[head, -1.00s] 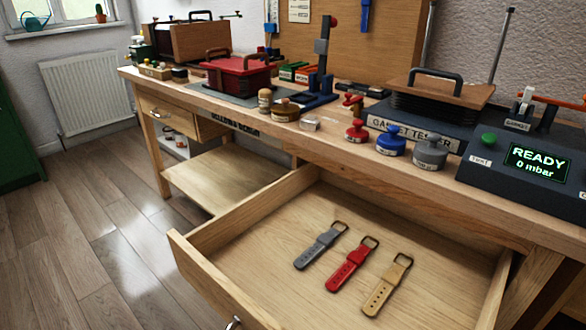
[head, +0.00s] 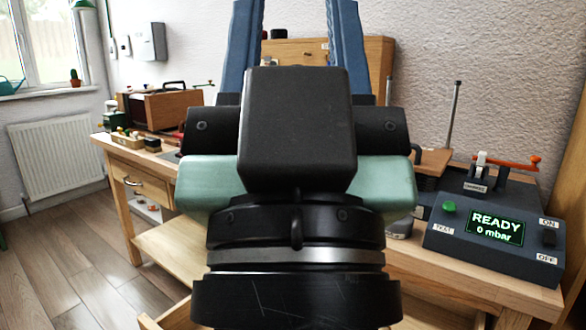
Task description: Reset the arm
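My gripper (head: 298,20) is close to the head camera and fills the middle of the view, with its black and green body below and two blue fingers pointing up. The fingers stand wide apart, and wall and a wooden panel show between them with nothing held. The fingertips run up to the top edge of the picture. My gripper and wrist hide the middle of the workbench (head: 480,275) and most of the open drawer.
A control box (head: 490,240) reading READY, 0 mbar stands on the bench at right. A wooden box (head: 160,112) stands at the back left. A radiator (head: 58,157) is under the window. A corner of the open drawer (head: 165,318) shows below.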

